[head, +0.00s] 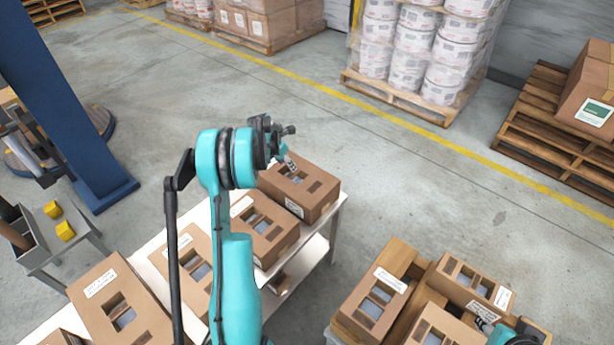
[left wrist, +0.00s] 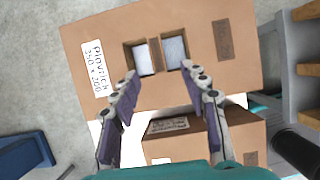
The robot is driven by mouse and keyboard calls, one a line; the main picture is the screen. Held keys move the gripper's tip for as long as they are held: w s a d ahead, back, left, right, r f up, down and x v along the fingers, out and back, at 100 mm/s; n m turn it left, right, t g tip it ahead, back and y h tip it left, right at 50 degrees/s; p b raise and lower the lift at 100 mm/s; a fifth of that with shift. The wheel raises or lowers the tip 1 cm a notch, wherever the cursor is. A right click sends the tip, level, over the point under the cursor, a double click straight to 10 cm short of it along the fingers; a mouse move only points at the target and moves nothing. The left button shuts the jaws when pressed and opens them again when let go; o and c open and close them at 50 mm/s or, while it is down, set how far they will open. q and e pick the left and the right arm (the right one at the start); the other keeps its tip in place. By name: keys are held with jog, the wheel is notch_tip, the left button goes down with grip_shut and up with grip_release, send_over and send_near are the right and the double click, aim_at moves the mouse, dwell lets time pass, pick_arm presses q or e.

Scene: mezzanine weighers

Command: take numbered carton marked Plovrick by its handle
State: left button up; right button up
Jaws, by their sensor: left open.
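A brown carton (left wrist: 110,45) with a white label (left wrist: 96,70) reading Plovrick fills much of the left wrist view. Two openings in its top leave a narrow strip, the handle (left wrist: 156,55), between them. My left gripper (left wrist: 160,72) is open and empty, its fingers spread on either side of the strip's line, their tips near the openings. I cannot tell how far above the carton they are. In the head view the left gripper (head: 283,145) is by a carton (head: 310,198) at the table's far end; I cannot confirm it is the same one.
Several similar cartons, one of them (head: 262,229), stand on the white table (head: 322,245). More cartons (head: 375,300) crowd the lower right. A blue post (head: 70,100) and grey cart (head: 62,255) stand left. Open floor (head: 420,190) lies between table and loaded pallets.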

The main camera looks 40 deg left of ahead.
aim_at(291, 175)
pick_arm(q)
jog(key=b+x, duration=0.1)
jog(key=x, duration=0.1)
jog(key=shift+w+a+f, duration=0.1)
jog(key=shift+f, duration=0.3)
jog(key=b+x, duration=0.2)
jog(key=x, duration=0.2)
jog(key=shift+w+a+f, duration=0.15)
jog(key=shift+w+f+b, duration=0.2)
jog(key=shift+f+b, duration=0.1)
jog(key=shift+f, duration=0.05)
jog(key=shift+r, duration=0.1)
jog(key=shift+c, duration=0.9)
grip_shut()
